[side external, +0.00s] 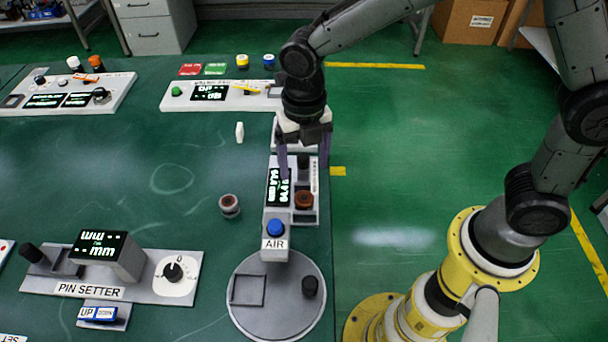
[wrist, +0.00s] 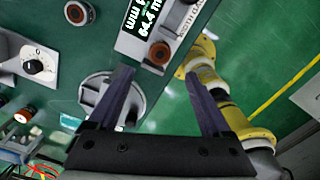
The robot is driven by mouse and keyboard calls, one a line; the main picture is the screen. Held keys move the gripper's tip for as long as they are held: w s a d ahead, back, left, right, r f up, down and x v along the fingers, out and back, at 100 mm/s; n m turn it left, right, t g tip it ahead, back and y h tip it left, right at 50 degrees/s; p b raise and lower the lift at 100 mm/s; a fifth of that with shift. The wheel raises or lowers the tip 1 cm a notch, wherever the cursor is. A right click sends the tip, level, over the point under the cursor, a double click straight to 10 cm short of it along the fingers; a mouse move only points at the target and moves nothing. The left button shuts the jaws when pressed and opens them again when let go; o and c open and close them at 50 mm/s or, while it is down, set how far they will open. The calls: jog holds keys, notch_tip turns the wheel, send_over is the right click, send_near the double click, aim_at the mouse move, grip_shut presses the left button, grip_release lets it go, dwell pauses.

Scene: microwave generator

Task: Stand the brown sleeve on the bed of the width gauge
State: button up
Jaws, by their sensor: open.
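The width gauge (side external: 270,215) is a grey device with a lit display, near the right edge of the green table. A brown sleeve (side external: 304,200) stands on its bed beside the display, and it also shows in the wrist view (wrist: 159,53). It looks upright, with its dark bore facing up. My gripper (side external: 304,171) is open and empty, pointing down over the back part of the gauge. In the wrist view its fingers (wrist: 158,75) are spread wide, with the sleeve beyond the tips, apart from both. The sleeve's base contact is too small to make out.
A grey ring with a reddish-brown top (side external: 229,205) stands left of the gauge. A round grey plate (side external: 255,317) with a black knob lies in front, by the blue AIR button (side external: 275,227). The pin setter (side external: 110,275) is at front left. Open table lies at mid-left.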

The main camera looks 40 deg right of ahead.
jog(key=s+d+r+m+t, duration=0.3)
jog(key=s+d+r+m, duration=0.4)
jog(key=d+r+m, duration=0.6)
jog(key=s+d+m+t, duration=0.2)
jog(key=s+m, duration=0.9)
jog(key=m, duration=0.7)
jog(key=shift+d+t, duration=0.3)
jog(key=shift+d, duration=0.55)
